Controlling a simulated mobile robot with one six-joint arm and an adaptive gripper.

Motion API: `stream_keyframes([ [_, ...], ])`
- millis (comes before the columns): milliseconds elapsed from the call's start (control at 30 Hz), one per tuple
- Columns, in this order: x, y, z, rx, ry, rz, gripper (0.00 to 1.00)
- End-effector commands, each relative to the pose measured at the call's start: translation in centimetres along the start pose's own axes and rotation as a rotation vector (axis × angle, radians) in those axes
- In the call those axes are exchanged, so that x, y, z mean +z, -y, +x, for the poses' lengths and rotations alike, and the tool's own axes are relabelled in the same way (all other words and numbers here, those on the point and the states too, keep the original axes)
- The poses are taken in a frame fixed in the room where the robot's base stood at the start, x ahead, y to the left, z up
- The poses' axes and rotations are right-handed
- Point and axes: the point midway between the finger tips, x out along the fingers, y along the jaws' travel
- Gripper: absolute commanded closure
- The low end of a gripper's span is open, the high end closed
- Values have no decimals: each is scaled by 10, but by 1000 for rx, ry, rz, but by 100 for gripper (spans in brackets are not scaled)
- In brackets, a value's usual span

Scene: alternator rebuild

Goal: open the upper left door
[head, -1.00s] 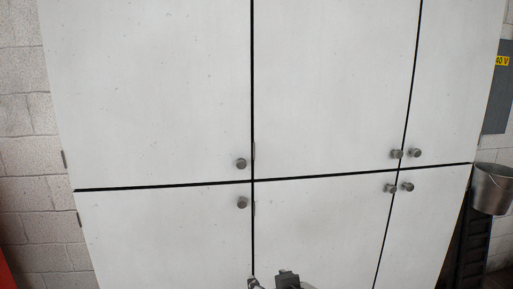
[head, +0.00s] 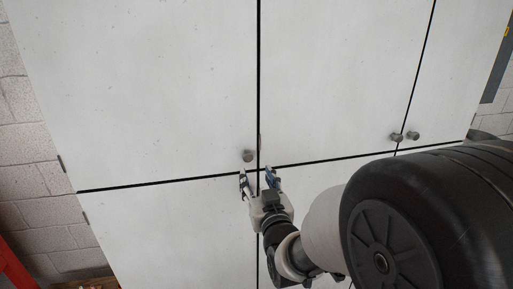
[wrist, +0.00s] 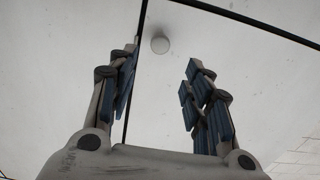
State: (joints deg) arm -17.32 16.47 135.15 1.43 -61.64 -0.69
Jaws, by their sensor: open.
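The upper left door (head: 140,85) is a large white panel, flush with its neighbours and shut. Its round grey knob (head: 248,156) sits at its lower right corner, and it also shows in the wrist view (wrist: 160,44). My gripper (head: 257,172) is open and empty, just below the knob in the head view. In the wrist view my gripper (wrist: 160,68) has its blue-padded fingers spread, with the knob beyond the fingertips and between their lines. The knob is not between the pads.
The upper middle door (head: 340,75) is shut, its knob (head: 397,137) close to the right door's knob (head: 413,135). The lower left door (head: 165,235) is shut too.

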Motion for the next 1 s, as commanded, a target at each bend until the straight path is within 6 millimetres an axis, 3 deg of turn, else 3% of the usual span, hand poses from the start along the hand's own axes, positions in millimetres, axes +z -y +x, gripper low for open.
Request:
stream_keyframes([
  [300,-1,0,69,0,0,0,54],
  [500,-1,0,97,0,1,0,54],
  [933,0,0,108,0,0,0,54],
  [1000,0,0,108,0,0,0,58],
])
